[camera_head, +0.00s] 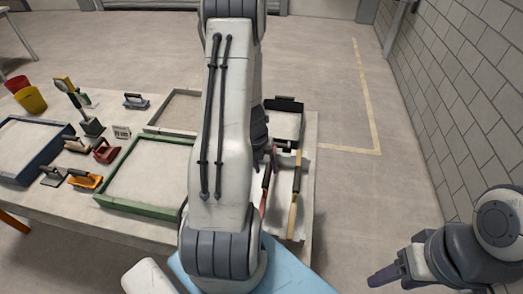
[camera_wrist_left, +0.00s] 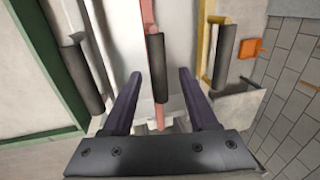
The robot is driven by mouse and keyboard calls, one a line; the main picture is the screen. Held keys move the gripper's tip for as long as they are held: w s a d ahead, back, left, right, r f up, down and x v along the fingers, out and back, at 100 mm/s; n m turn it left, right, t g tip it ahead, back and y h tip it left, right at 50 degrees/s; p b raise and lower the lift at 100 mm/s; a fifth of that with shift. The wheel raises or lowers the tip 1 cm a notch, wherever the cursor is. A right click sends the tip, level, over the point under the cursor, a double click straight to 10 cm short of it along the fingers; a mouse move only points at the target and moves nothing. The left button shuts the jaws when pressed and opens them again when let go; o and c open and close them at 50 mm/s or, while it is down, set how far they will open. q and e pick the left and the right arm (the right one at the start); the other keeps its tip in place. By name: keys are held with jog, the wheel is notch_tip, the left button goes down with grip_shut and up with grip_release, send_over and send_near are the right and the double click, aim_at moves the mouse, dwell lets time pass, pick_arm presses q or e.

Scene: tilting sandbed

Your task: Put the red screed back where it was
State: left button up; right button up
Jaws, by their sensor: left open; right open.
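The red screed (camera_wrist_left: 147,12), with a black grip sleeve, lies between a grey-handled tool and a yellow screed in the left wrist view. In the head view, part of the red screed (camera_head: 263,205) shows beside my left arm. My left gripper (camera_wrist_left: 160,74) is open, with one finger on each side of the red screed's black grip; gaps show on both sides. In the head view, my left gripper (camera_head: 271,156) is mostly hidden by its own arm. My right gripper (camera_head: 376,279) is open and empty at lower right, away from the table.
The yellow screed (camera_head: 292,217) lies close to the right. A green-framed sand tray (camera_head: 120,202) stands to the left, a blue-framed tray (camera_head: 62,133) further left. A black box (camera_head: 285,101) stands behind. Floor right of the table is clear up to the brick wall (camera_head: 460,90).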

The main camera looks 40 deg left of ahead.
pick_arm(q)
jog(key=w+v, duration=0.1)
jog(key=v, duration=0.7)
jog(key=shift+s+r+p, duration=0.35)
jog(key=shift+s+r, duration=0.05)
jog(key=shift+s, duration=0.15)
jog(key=s+d+r+m+g, duration=0.1)
jog(key=d+r+m, duration=0.4)
jog(key=d+m, duration=0.7)
jog(key=d+r+m, duration=0.5)
jog(key=d+m, duration=0.6)
jog(key=m, duration=0.2)
jog(key=s+d+r+m, duration=0.1)
jog(key=s+d+m, duration=0.2)
jog(key=m, duration=0.5)
jog(key=s+d+r+m, duration=0.1)
jog(key=s+d+m, duration=0.2)
jog(key=s+m, duration=0.3)
jog(key=s+d+r+m+y, duration=0.1)
jog(key=s+m, duration=0.4)
jog(key=m, duration=0.5)
jog(key=d+r, duration=0.1)
jog(key=d, duration=0.1)
jog(key=shift+d+m, duration=0.4)
jog(key=shift+r, duration=0.1)
notch_tip(320, 180, down, 8)
jog(key=b, duration=0.7)
jog(key=shift+r+b, duration=0.25)
jog(key=shift+b, duration=0.05)
